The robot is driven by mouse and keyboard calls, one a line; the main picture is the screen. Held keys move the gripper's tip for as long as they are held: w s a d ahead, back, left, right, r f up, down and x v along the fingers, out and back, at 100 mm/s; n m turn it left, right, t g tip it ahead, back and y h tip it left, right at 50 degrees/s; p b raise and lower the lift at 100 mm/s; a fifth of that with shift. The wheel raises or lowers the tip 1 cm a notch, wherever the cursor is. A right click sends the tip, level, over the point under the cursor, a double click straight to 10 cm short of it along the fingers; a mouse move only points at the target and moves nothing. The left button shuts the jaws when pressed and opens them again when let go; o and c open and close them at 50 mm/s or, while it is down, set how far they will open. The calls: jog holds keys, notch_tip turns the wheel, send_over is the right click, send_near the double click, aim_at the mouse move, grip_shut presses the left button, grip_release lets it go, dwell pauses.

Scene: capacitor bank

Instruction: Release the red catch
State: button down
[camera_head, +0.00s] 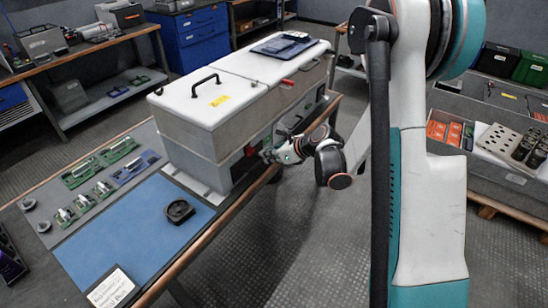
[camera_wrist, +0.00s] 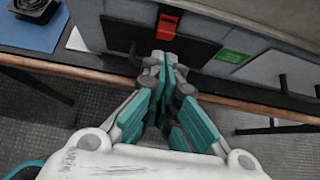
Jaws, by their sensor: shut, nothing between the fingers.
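A red catch (camera_wrist: 167,24) sits on a dark panel in the wrist view. A small red part also shows low on the front of the grey box (camera_head: 205,140) in the head view, beside my gripper (camera_head: 268,154). My gripper (camera_wrist: 165,58) is shut and empty. Its fingertips point at the panel just below the red catch in the wrist view; I cannot tell whether they touch it. The box has a white lid (camera_head: 240,67), which is down. A second red piece (camera_head: 288,82) sits at the lid's front edge.
The box stands on a workbench with a blue mat (camera_head: 130,235), several green circuit boards and a black ring-shaped part (camera_head: 179,211). A green label (camera_wrist: 231,57) is right of the catch. The bench edge runs just below my fingers. The floor in front is clear.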

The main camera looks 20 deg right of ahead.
aim_at(250, 155)
jog(key=b+x, duration=0.1)
jog(key=x, duration=0.4)
jog(key=shift+w, duration=0.1)
notch_tip(250, 155, up, 2)
jog(key=shift+r+p, duration=0.2)
jog(key=shift+p, duration=0.15)
jog(key=shift+r, duration=0.1)
